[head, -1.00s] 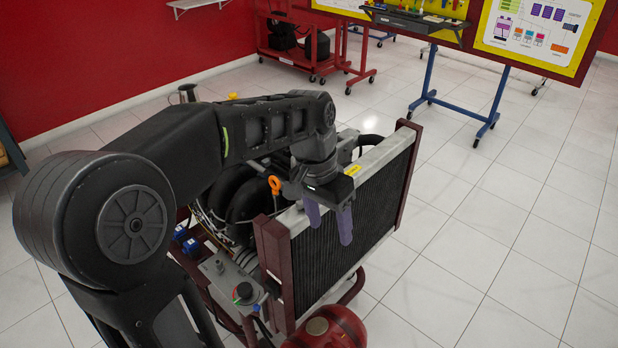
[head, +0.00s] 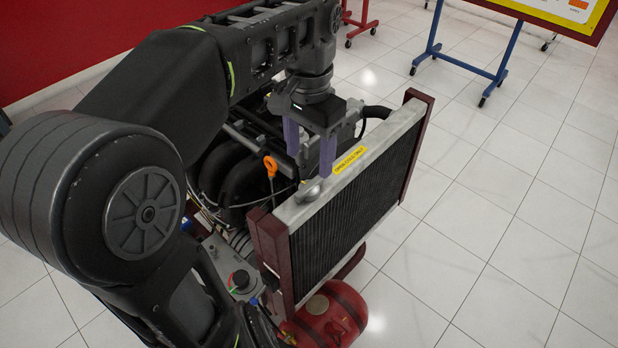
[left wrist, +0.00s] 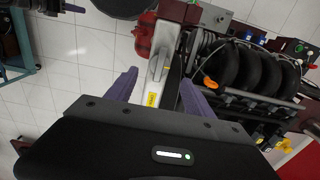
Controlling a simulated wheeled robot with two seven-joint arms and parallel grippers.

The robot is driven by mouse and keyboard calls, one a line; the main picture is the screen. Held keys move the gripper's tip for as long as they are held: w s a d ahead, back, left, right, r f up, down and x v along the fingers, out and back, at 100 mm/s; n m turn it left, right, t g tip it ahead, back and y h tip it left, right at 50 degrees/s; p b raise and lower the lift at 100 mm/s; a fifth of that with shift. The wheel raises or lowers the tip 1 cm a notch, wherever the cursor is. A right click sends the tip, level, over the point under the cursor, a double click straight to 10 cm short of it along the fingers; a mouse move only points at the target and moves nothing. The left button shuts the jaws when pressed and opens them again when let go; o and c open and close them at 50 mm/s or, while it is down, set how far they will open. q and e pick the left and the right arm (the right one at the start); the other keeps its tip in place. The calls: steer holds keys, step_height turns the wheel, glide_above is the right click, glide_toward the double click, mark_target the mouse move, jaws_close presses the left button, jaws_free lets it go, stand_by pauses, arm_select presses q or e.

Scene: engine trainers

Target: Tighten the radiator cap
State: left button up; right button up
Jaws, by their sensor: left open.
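The silver radiator cap (head: 309,190) sits on the top tank of the radiator (head: 352,182), near its left end beside a yellow label (head: 349,159). My left gripper (head: 309,164) is open with purple fingers pointing down. In the head view it hangs just above and behind the cap, with nothing between its fingers. In the left wrist view, the cap (left wrist: 156,68) shows between the spread fingers of the left gripper (left wrist: 160,77), apart from both.
The engine with black pipes (head: 235,170) stands behind the radiator. An orange-handled dipstick (head: 270,164) rises close to the left fingers. A red tank (head: 335,312) lies below in front. White tiled floor (head: 500,230) is free at the right.

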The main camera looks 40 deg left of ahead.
mark_target(309, 185)
arm_select(q)
step_height(309, 185, down, 2)
steer(key=shift+f+b, duration=0.25)
steer(key=shift+b, duration=0.4)
steer(key=shift+f+p, duration=0.3)
steer(key=shift+f, duration=2.15)
steer(key=shift+c, duration=0.4)
jaws_close()
